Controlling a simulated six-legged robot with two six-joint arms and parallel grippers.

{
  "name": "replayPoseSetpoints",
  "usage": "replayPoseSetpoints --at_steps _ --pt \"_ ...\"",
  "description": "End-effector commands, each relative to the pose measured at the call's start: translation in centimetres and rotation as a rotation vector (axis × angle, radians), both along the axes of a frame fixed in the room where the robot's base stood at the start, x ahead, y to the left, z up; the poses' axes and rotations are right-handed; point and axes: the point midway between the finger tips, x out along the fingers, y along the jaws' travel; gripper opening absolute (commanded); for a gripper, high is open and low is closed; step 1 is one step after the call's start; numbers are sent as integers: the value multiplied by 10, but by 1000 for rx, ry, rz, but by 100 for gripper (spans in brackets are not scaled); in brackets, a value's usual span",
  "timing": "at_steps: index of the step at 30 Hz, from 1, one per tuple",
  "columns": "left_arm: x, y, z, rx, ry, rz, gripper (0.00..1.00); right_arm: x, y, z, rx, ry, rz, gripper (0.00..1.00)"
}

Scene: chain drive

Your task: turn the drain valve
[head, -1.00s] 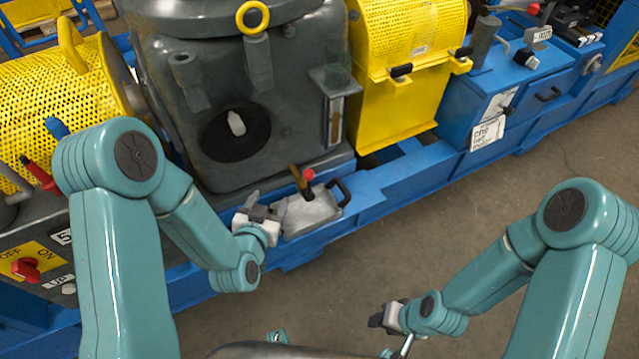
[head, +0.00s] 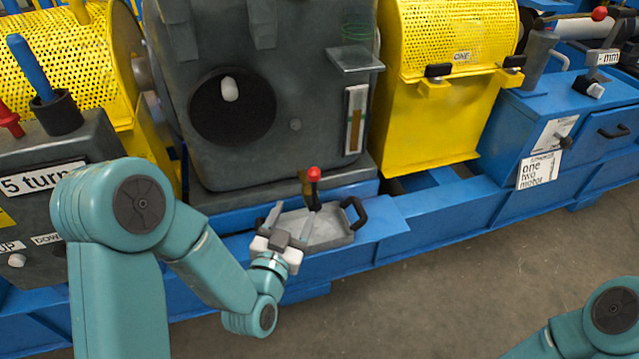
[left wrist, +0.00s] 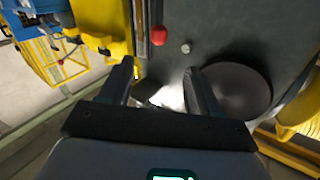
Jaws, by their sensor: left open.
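The drain valve is a brass fitting with a lever ending in a red ball knob (head: 314,174), low on the front of the dark grey gearbox housing (head: 290,75). The knob also shows in the left wrist view (left wrist: 158,36), beyond the fingertips. My right gripper is out of view; only part of my right arm shows at the lower right.
A sight gauge (head: 355,120) stands above right. A blue base frame (head: 400,225) runs along the front, with bare floor (head: 450,290) before it.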

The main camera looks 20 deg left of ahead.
Motion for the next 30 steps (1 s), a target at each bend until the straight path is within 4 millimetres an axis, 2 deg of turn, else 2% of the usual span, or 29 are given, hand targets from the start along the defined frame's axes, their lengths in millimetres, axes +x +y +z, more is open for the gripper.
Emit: replayPoseSetpoints --at_steps 1,5,9,11,21,25,30 --pt "0 -1 -7 0 -2 -1 63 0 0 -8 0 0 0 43" --pt "7 -2 -10 1 -5 -3 63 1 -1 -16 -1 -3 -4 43" --pt "30 -2 -11 -1 -10 -2 63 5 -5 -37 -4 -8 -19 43" --pt "44 -3 -6 0 -5 -2 63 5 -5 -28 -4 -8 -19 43" --pt "124 -5 -7 -1 -3 -1 63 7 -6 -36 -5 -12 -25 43" --pt "145 -5 -7 -1 -2 -2 63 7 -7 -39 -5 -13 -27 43" --pt "160 -5 -6 -1 -1 -2 63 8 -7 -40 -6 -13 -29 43"
